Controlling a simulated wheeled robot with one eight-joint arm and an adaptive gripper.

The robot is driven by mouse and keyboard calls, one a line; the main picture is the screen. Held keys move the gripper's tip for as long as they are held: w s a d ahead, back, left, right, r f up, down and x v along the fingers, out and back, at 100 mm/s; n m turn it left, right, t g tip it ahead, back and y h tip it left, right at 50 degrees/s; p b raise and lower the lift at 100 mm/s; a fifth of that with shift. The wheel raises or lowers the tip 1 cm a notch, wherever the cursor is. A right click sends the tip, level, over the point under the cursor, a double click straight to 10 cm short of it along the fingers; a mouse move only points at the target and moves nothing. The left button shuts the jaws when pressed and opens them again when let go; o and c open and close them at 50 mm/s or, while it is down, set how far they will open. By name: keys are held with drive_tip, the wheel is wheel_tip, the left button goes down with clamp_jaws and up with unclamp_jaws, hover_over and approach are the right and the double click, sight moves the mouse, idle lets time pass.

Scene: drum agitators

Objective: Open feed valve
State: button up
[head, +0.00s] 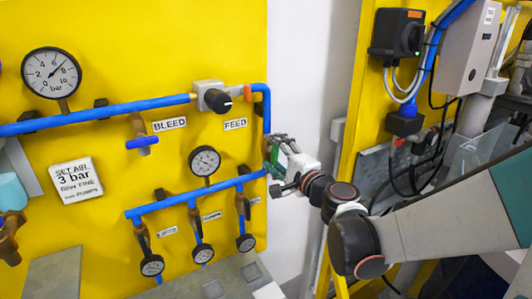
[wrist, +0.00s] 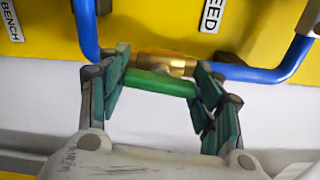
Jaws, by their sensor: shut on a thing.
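The feed valve has a brass body (wrist: 165,62) set in a blue pipe in the wrist view, near the white FEED label (wrist: 212,15). Its green handle (wrist: 160,83) lies in front of the brass body, roughly along the pipe run. My gripper (wrist: 160,72) is shut on this handle, with a green-padded finger at each end of it. In the head view my gripper (head: 272,160) is at the panel's right edge, below the FEED label (head: 235,124), and mostly hides the valve there.
The BLEED valve's blue handle (head: 142,143) sits on the yellow panel to the left. A regulator with a black knob (head: 217,100) is above. Several small gauges hang below on a blue pipe (head: 180,202). A black switch box (head: 397,36) is at upper right.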

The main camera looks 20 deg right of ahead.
drive_tip(key=shift+n, duration=0.6)
drive_tip(key=o, duration=1.1)
